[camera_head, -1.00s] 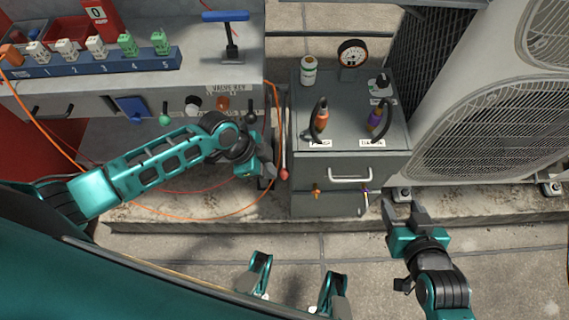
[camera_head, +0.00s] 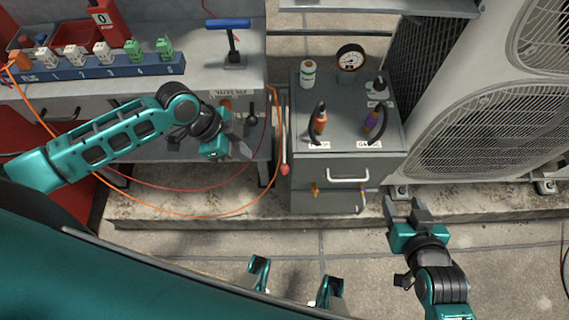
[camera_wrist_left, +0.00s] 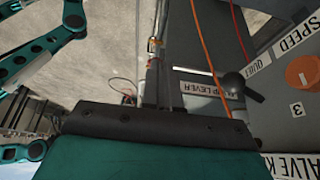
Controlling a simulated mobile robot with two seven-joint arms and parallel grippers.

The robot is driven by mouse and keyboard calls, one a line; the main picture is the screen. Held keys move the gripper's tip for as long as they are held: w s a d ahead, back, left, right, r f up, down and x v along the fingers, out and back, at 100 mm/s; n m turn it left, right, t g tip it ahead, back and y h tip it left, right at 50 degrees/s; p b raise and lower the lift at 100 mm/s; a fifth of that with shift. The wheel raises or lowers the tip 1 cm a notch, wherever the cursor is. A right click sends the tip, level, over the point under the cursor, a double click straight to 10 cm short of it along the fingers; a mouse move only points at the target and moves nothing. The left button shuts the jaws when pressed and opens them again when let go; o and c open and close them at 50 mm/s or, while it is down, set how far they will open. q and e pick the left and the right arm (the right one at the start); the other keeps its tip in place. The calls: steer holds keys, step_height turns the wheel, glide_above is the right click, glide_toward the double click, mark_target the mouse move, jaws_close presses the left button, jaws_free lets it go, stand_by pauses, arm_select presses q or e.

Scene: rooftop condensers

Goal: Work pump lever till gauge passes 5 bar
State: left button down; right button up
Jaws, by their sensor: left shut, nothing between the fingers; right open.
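The pump lever (camera_head: 285,145) is a thin grey rod with a red ball end, along the left side of the grey cabinet (camera_head: 309,180). The round gauge (camera_head: 351,57) with a white dial stands at the cabinet's back; its needle is too small to read. My left gripper (camera_head: 243,150) is shut and empty, left of the red ball and apart from it. In the left wrist view a partly hidden label ending in "P LEVER" (camera_wrist_left: 207,88) shows beyond the gripper. My right gripper (camera_head: 403,206) is open and empty, right of the cabinet front.
On the cabinet top stand a white bottle (camera_head: 307,74) and two hose fittings, orange (camera_head: 320,119) and purple (camera_head: 371,121). The workbench (camera_head: 205,85) is at the left, with orange cables hanging below. Condensers (camera_head: 490,130) block the right. The paving in front is mostly clear.

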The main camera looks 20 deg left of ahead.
arm_select(q)
steer(key=v, duration=0.2)
steer(key=shift+a+r, duration=0.1)
steer(key=shift+r, duration=0.15)
stand_by(0.4)
steer(key=d+f+n+t+p, duration=0.1)
steer(key=d+n+t, duration=0.4)
steer(key=n, duration=0.1)
steer(key=s+a+n+t+y, duration=0.1)
steer(key=n, duration=0.1)
steer(key=s+a+n+t+y, duration=0.1)
steer(key=n+t, duration=0.1)
steer(key=s+a+n+t, duration=0.1)
steer(key=n, duration=0.1)
steer(key=shift+s+a+f+t+y+p, duration=0.15)
steer(key=shift+s+a+t+y+p, duration=0.15)
steer(key=shift+y+p, duration=0.1)
steer(key=shift+w+d+f, duration=0.1)
stand_by(0.5)
